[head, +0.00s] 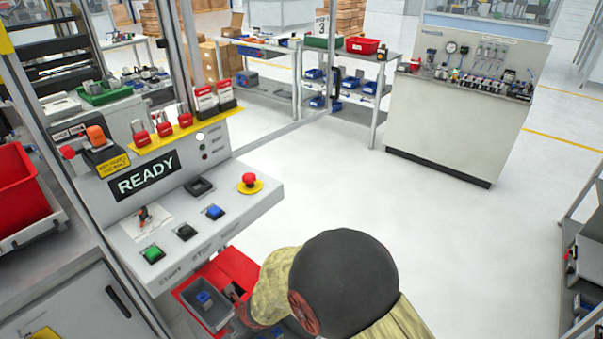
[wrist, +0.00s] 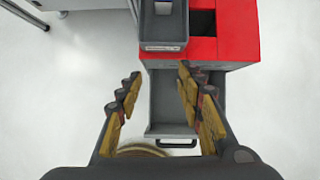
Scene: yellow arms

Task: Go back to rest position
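My gripper (wrist: 160,80) shows in the wrist view with its two yellow-padded fingers spread apart and nothing between them. It is above an open grey drawer (wrist: 168,128) that sticks out of a red cabinet (wrist: 237,40). The drawer looks empty in the part I can see. In the head view my yellow arm with its black joint reaches down beside the red cabinet (head: 235,266). The gripper itself is mostly hidden there by the arm. I cannot tell whether the fingers touch the drawer.
A grey bin (head: 210,318) with a blue item (head: 205,299) sits on the cabinet. The control panel (head: 250,205), with its READY display (head: 146,175), overhangs close by on the left. A workbench (head: 450,125) stands farther back. The floor (head: 350,190) between is clear.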

